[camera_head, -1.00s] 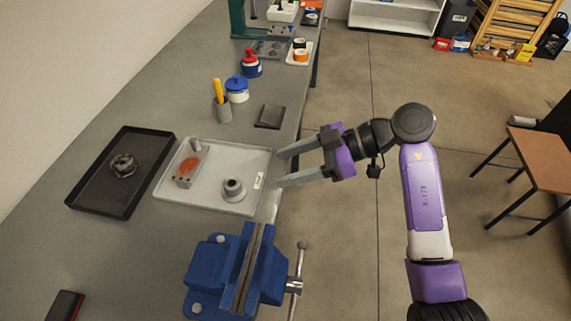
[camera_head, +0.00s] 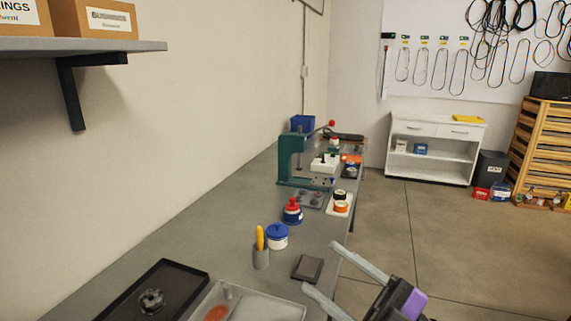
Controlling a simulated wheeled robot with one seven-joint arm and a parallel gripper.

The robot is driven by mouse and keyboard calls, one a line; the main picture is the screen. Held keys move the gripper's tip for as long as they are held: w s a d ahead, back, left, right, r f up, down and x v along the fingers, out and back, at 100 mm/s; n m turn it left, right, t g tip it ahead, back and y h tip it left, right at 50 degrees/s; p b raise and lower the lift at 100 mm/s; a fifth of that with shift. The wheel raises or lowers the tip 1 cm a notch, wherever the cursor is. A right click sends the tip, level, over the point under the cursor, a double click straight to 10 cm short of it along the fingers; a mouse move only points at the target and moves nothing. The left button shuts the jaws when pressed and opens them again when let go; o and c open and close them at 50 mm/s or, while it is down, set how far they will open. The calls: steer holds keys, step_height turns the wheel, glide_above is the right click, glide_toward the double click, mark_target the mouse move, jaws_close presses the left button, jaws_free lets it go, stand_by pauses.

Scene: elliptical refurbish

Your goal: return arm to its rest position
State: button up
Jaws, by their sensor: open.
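My gripper (camera_head: 329,272) shows at the bottom right of the head view. Its two grey fingers are spread apart and nothing is between them. The fingertips are near the right edge of the grey workbench (camera_head: 207,245), close to a dark flat block (camera_head: 308,268). Only the fingers and part of the purple and black wrist are in view. The rest of my arm is below the frame.
A black tray (camera_head: 188,273) with a dark round part (camera_head: 151,301) and a light tray (camera_head: 278,307) lie at the near end. A cup with a yellow handle (camera_head: 261,256), a blue-lidded jar (camera_head: 277,237) and a green press (camera_head: 291,160) stand farther back. Open floor (camera_head: 430,225) lies right.

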steer(key=s+d+f+m+t+h, duration=0.3)
steer(key=s+d+m+t+h, duration=0.35)
steer(key=m+h, duration=0.25)
steer(key=s+d+f+m+t+h, duration=0.4)
steer(key=s+d+m+t+h, duration=0.15)
steer(key=m+t+h, duration=0.35)
steer(key=s+f+m+g+h, duration=0.1)
steer(key=s+f+g, duration=0.2)
steer(key=s, duration=0.4)
steer(key=s+f+m+g+h, duration=0.1)
steer(key=s+f+m+g, duration=0.1)
steer(key=s+f+g, duration=0.2)
steer(key=s+d+f+m+g, duration=0.1)
steer(key=s+f+g, duration=0.3)
steer(key=s, duration=0.7)
step_height(320, 180, down, 2)
steer(key=shift+s+f+m+h, duration=0.25)
steer(key=shift+m+h, duration=0.05)
steer(key=shift+h, duration=0.1)
